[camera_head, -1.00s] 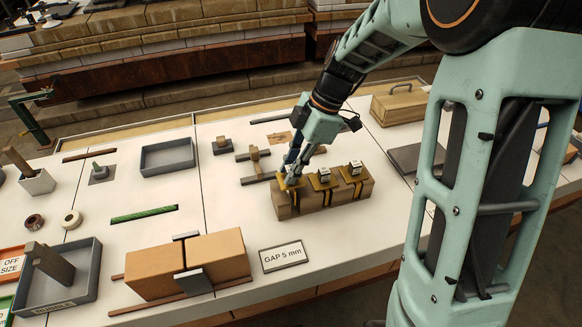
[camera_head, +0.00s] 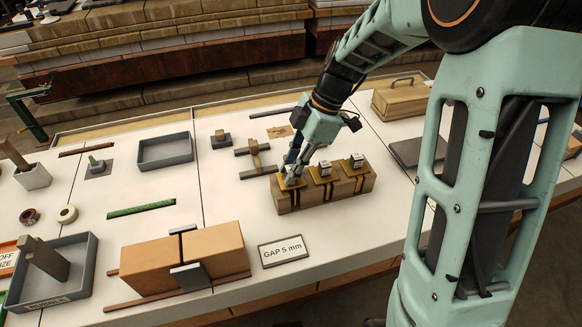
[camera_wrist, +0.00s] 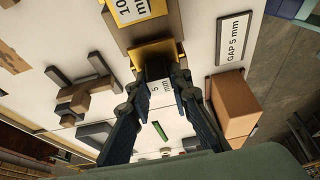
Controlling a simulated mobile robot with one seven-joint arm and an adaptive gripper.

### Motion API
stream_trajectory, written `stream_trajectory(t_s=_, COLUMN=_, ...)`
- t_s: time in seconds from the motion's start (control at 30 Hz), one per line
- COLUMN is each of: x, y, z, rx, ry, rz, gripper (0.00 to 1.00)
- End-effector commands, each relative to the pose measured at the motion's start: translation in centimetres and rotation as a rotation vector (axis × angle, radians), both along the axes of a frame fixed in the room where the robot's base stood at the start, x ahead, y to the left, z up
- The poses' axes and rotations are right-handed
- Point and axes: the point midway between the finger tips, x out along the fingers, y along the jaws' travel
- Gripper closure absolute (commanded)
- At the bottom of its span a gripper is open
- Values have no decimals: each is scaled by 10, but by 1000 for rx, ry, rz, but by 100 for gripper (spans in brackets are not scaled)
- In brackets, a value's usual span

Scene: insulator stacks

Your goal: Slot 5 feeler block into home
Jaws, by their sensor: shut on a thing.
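My gripper (camera_head: 291,175) is at the left end of the wooden block rack (camera_head: 325,200), shut on the 5 mm feeler block. A yellow plate (camera_wrist: 155,53) lies right by the fingertips. Two other labelled blocks stand in the rack, the middle block (camera_head: 325,168) and the right block (camera_head: 357,160). The wrist view shows one labelled "10 mm" (camera_wrist: 135,10).
A "GAP 5 mm" sign (camera_head: 283,251) stands in front of the rack. Two brown blocks (camera_head: 215,250) with a narrow gap stand left of it. Grey trays (camera_head: 165,151) and a lidded wooden box (camera_head: 400,100) lie around.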

Motion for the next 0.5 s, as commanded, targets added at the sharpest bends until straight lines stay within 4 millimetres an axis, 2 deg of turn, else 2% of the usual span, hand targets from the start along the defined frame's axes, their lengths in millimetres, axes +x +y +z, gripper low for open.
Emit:
stream_trajectory(t_s=0.33, x=0, y=0, z=-10, rx=0, ry=0, rz=0, gripper=100)
stream_trajectory(t_s=0.37, x=0, y=0, z=-8, rx=0, ry=0, rz=0, gripper=78)
stream_trajectory(t_s=0.5, x=0, y=0, z=-8, rx=0, ry=0, rz=0, gripper=63)
